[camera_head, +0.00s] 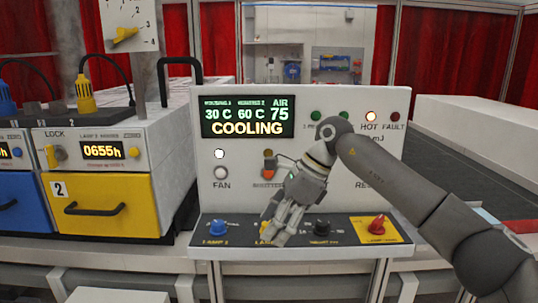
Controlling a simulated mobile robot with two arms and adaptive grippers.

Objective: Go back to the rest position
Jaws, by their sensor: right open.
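My right gripper (284,222) is at the middle of the white control panel (230,185), with its arm coming in from the right. Its fingers point down and it is open, with nothing seen between them. It hangs in front of the lower knob row and partly hides a yellow knob there. My left gripper is not in the view.
The panel display (248,116) reads COOLING. A blue knob (218,227), a black knob (321,227) and a red knob (377,224) stand on the black ledge. A yellow drawer (95,207) is at left. A dark conveyor belt (450,180) lies at right.

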